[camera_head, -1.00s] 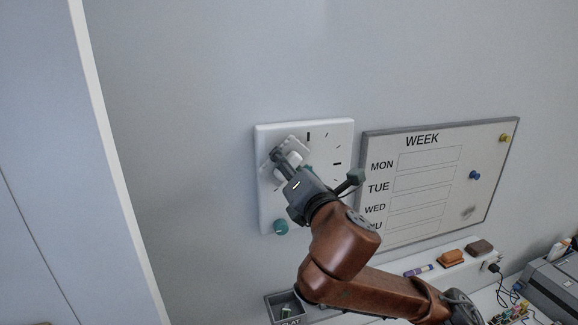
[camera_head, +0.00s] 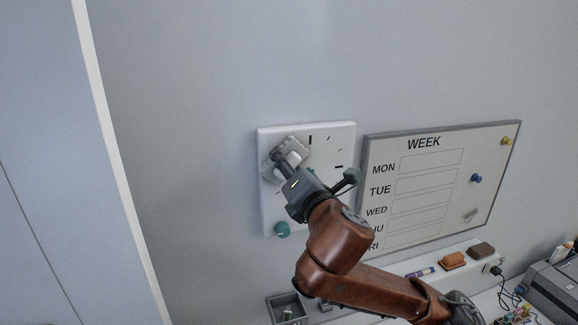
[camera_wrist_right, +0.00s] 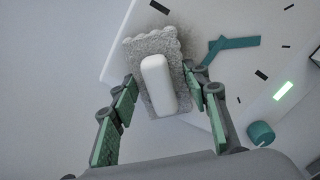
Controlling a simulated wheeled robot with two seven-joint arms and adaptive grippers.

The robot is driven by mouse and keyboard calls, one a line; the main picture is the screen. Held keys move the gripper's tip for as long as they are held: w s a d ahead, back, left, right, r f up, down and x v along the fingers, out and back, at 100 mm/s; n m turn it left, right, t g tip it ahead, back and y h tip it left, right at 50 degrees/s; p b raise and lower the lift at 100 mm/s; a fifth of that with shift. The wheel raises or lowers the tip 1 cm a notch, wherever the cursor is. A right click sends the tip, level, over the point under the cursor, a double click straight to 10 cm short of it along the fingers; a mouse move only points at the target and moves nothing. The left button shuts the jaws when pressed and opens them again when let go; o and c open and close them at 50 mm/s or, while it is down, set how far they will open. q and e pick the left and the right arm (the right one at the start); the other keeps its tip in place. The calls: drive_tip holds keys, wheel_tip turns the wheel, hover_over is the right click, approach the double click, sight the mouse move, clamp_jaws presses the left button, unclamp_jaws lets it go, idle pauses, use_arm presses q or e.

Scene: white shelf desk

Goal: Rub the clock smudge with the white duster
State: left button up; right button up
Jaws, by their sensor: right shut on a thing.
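The white square clock (camera_head: 338,186) hangs on the wall, with dark hour ticks and a teal knob (camera_head: 282,229) at its lower edge. My right gripper (camera_head: 281,157) is at the clock's upper left part. It is shut on the white duster (camera_head: 298,147), which has a fluffy grey-white pad. In the right wrist view the duster's smooth white handle (camera_wrist_right: 158,84) lies between the fingers, and the pad overlaps the clock's face beside the teal hands (camera_wrist_right: 232,43). I cannot tell whether the pad touches the face. My left gripper is out of view.
A whiteboard marked WEEK (camera_head: 424,190) hangs close to the clock's right and carries a grey smudge. Below it a white ledge holds an orange block (camera_head: 452,261) and a brown block (camera_head: 481,250). A grey tray (camera_head: 272,311) is below the clock. The wall above is bare.

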sight(313, 154)
drive_tip(key=shift+w+d+p, duration=0.2)
drive_tip(key=shift+w+d, duration=0.1)
drive_tip(key=shift+d, duration=0.65)
drive_tip(key=shift+w+d+p, duration=0.2)
drive_tip(key=shift+w+d, duration=0.05)
drive_tip(key=shift+d, duration=0.65)
drive_tip(key=shift+w+d+p, duration=0.25)
drive_tip(key=shift+w+d, duration=0.1)
drive_tip(key=shift+d, duration=0.55)
drive_tip(key=shift+w+d+p, duration=0.25)
drive_tip(key=shift+w+d, duration=0.1)
drive_tip(key=shift+d, duration=0.5)
drive_tip(key=shift+r+p, duration=0.1)
drive_tip(key=shift+p, duration=0.2)
drive_tip(key=shift+s+a+p, duration=0.2)
drive_tip(key=shift+s+a, duration=0.2)
drive_tip(key=shift+a, duration=0.85)
drive_tip(key=shift+s+a+p, duration=0.15)
drive_tip(key=shift+s+a, duration=0.25)
drive_tip(key=shift+a, duration=0.8)
drive_tip(key=shift+s+a+p, duration=0.2)
drive_tip(key=shift+s+a, duration=0.2)
drive_tip(key=shift+a, duration=0.85)
drive_tip(key=shift+d, duration=0.1)
drive_tip(key=v, duration=0.6)
